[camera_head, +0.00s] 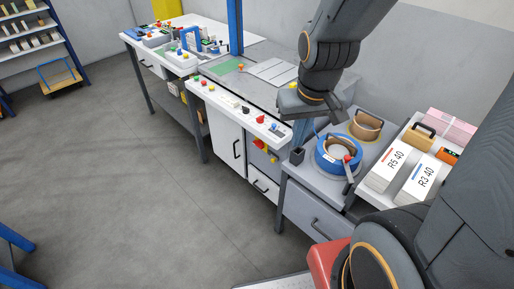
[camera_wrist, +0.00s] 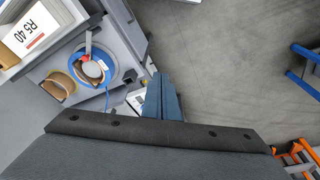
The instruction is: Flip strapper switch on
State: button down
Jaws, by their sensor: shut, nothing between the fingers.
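The strapper (camera_head: 262,70) is a grey-topped machine with a blue upright, in the middle of the head view. A white control panel (camera_head: 232,106) with several coloured buttons and dark rocker-like parts runs along its front edge. A red knob on a yellow plate (camera_head: 258,143) sits below the panel's right end and looks like a switch; its position is too small to read. My gripper (camera_head: 299,140) points down just right of the panel's right end, empty and apart from the red knob. In the wrist view its blue fingers (camera_wrist: 162,85) are together and hide part of the panel.
Labelled white boxes (camera_head: 390,167) stand further right. The floor in front of the strapper is clear.

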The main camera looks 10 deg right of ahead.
notch_tip(320, 180, down, 12)
jog(key=g+b, duration=0.1)
jog(key=b, duration=0.9)
jog(key=shift+w, duration=0.4)
jog(key=shift+r, duration=0.1)
